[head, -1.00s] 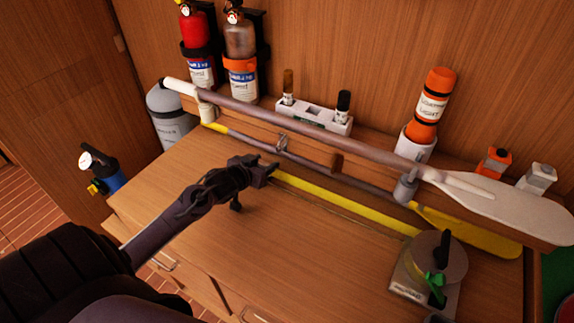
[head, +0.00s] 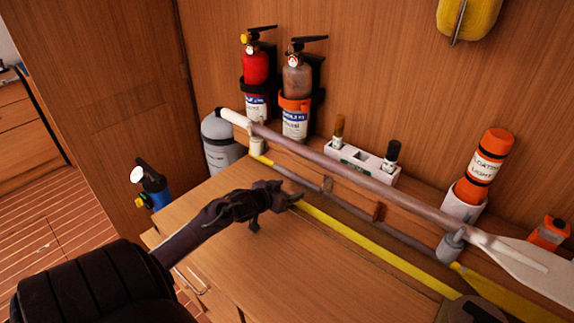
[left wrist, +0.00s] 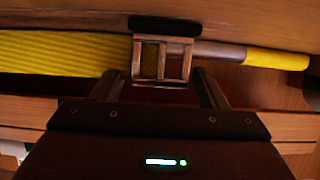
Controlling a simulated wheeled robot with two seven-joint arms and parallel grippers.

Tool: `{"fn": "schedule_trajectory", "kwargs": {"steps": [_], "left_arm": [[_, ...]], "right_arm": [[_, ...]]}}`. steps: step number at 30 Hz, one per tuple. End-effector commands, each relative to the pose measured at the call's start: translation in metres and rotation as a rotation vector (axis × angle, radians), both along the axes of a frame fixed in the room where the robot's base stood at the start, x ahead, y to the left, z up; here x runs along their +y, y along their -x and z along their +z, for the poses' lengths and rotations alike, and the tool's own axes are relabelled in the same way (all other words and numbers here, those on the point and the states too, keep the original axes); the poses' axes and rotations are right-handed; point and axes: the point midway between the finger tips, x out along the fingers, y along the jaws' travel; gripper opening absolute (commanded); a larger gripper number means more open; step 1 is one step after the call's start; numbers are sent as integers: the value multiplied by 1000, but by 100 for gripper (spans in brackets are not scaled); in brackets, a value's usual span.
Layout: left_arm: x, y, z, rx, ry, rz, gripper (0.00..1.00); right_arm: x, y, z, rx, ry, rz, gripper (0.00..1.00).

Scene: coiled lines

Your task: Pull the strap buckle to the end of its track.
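The strap buckle (left wrist: 162,58) is a brown frame with two openings, in the middle of the left wrist view. The yellow strap (left wrist: 60,52) runs from it to the left there. In the head view the strap (head: 370,245) runs along the back of the bench from my gripper down to the right. My left gripper (head: 283,196) is at the strap's left end and hides the buckle there.
A white paddle (head: 340,172) and a darker pole with a yellow grip lie behind the strap. Two fire extinguishers (head: 256,75) hang on the wall. A white holder (head: 352,165) and orange light (head: 486,165) stand behind. The front benchtop (head: 260,270) is clear.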

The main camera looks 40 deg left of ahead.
Motion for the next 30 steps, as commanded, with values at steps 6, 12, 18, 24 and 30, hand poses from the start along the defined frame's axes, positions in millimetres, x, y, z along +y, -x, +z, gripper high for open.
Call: {"fn": "schedule_trajectory", "kwargs": {"steps": [6, 12, 18, 24, 30], "left_arm": [[-1, 0, 0, 1, 0, -1, 70], [-1, 7, 1, 2, 1, -2, 70], [-3, 34, 11, 4, 1, -2, 70], [-4, 60, 23, 2, 1, -2, 70], [-4, 72, 29, 1, 0, 0, 70]], "right_arm": [[0, 0, 0, 0, 0, 0, 44], [0, 0, 0, 0, 0, 0, 44], [0, 0, -2, 0, 0, 0, 44], [0, 0, -4, 0, 0, 0, 44], [0, 0, -4, 0, -1, 0, 44]]}}
